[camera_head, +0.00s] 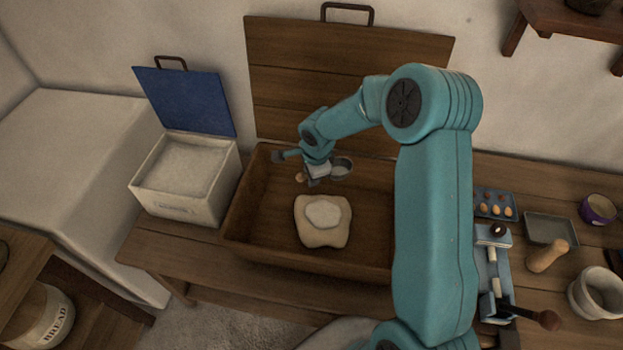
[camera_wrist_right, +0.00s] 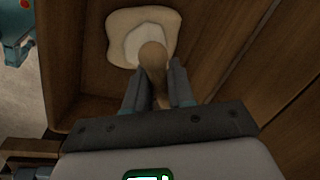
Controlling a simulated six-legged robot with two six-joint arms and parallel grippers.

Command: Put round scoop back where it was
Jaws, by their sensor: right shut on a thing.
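The round scoop (camera_head: 342,167) has a grey metal bowl and a wooden handle that ends in a round knob. My right gripper (camera_head: 315,180) is shut on its handle and holds it above the wooden trough. In the right wrist view the handle's knob (camera_wrist_right: 152,55) shows between the two fingers (camera_wrist_right: 158,90); the bowl is hidden there. Beneath it, a pale dough piece (camera_head: 311,237) with a white patch on top lies on the trough floor; it also shows in the wrist view (camera_wrist_right: 118,50). My left gripper is out of view.
The trough (camera_head: 255,245) has its wooden lid (camera_head: 290,75) raised behind. A white bin (camera_head: 147,200) full of white powder stands left, its blue lid (camera_head: 186,98) up. To the right are an egg tray (camera_head: 482,198), grey tray (camera_head: 550,232), pestle (camera_head: 545,257) and mortar (camera_head: 585,305).

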